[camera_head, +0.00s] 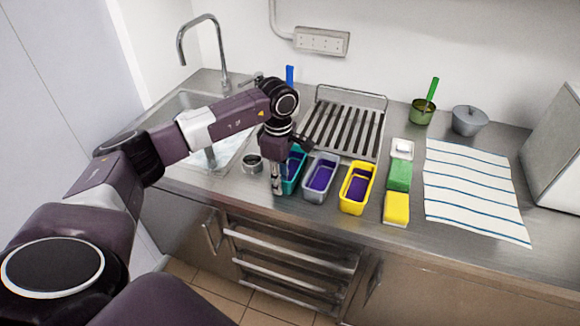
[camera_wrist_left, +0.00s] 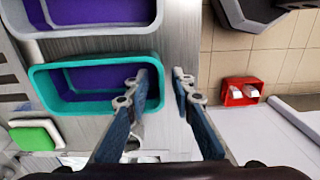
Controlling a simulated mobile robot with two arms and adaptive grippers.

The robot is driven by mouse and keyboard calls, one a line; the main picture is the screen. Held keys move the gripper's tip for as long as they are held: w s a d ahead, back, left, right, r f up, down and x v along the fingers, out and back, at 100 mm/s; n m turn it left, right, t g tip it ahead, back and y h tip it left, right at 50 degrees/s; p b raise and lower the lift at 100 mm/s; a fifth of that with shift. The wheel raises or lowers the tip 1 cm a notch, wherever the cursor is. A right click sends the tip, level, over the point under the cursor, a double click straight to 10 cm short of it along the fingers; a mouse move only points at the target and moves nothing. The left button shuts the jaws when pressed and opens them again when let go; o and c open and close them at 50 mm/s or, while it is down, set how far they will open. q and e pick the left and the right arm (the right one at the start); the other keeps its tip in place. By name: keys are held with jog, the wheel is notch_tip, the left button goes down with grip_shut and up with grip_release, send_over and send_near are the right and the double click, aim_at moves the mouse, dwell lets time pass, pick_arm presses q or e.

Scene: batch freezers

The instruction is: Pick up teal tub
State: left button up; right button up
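The teal tub (camera_head: 297,182) stands on the steel counter, leftmost in a row of tubs, with purple contents. My left gripper (camera_head: 279,182) is at its front left side and hides part of it in the head view. In the left wrist view the teal tub (camera_wrist_left: 42,82) lies beneath the fingers. The left gripper (camera_wrist_left: 162,78) is open there, with one finger over the tub's inside and the other beyond its rim. A gap shows between the fingers; I cannot tell whether either touches the wall. My right gripper is in neither view.
A grey tub (camera_head: 320,178) stands close to the right, then a yellow tub (camera_head: 357,188). A metal can (camera_head: 252,164) is to the left by the sink (camera_head: 190,105). A drying rack (camera_head: 343,125) is behind. A striped towel (camera_head: 470,190) lies at right.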

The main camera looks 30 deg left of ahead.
pick_arm(q)
jog(key=shift+f, duration=0.15)
jog(key=shift+c, duration=0.2)
grip_shut()
